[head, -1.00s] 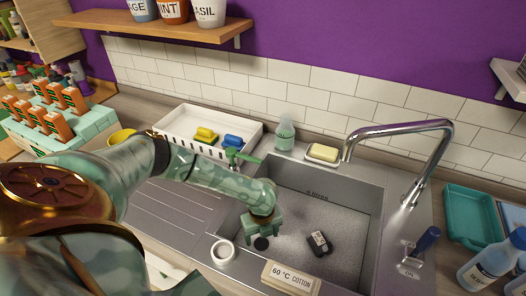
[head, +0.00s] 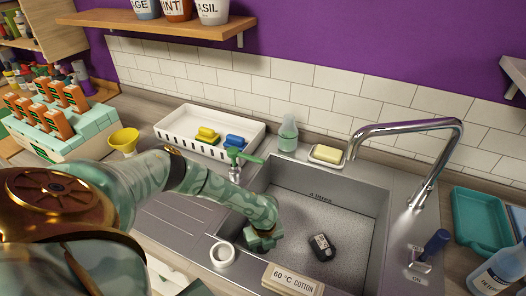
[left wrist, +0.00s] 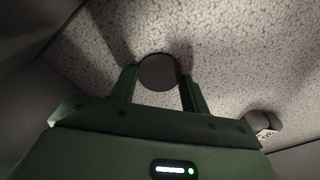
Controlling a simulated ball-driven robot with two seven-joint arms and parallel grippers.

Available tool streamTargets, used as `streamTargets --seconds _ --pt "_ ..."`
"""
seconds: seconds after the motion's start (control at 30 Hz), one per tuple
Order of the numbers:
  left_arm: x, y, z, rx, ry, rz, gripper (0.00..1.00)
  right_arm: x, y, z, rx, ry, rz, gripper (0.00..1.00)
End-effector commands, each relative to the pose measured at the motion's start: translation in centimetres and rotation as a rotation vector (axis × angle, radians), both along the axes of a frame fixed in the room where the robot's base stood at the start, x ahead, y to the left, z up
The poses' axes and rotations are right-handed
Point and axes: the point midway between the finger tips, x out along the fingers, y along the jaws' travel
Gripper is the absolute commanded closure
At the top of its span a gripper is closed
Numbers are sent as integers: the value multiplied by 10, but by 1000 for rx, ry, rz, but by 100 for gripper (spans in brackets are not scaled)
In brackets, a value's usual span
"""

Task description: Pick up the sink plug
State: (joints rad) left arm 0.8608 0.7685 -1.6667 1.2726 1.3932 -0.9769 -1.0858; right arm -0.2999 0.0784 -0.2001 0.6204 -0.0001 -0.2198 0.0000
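The sink plug is a dark round disc (left wrist: 158,72) on or just above the speckled floor of the sink (head: 345,205), seen in the left wrist view. It sits between the two fingers of my left gripper (left wrist: 159,76), with hardly any gap at its sides. I cannot tell whether the fingers press on it. In the head view, my left gripper (head: 263,242) reaches low into the left front of the sink and hides the plug. My right gripper is not in view.
A small dark object (head: 321,247) with a light label lies on the sink floor to the right. The faucet (head: 430,165) arches over the right side. A white ring (head: 223,253) and a "60 °C cotton" block (head: 293,280) stand at the near rim.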

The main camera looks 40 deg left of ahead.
Motion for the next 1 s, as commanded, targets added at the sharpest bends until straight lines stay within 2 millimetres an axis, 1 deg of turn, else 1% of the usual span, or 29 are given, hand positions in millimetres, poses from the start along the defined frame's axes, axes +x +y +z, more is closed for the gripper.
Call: streamTargets --seconds 0.07,0.1,0.27,0.37,0.6,0.7,0.83,1.0 --pt "-1 0 -1 1 2 0 77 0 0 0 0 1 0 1" --pt "-1 0 -1 1 2 0 84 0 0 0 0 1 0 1" --pt "-1 0 1 0 2 0 84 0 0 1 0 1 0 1" --pt "-1 0 13 -1 0 0 84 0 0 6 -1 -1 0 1" --pt "0 0 68 -1 -2 0 84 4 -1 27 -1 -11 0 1" --pt "0 0 86 0 -2 -1 84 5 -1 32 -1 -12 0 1" --pt "-1 0 98 0 0 -1 84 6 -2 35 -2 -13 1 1" --pt "-1 0 100 0 1 0 84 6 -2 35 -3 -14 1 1"
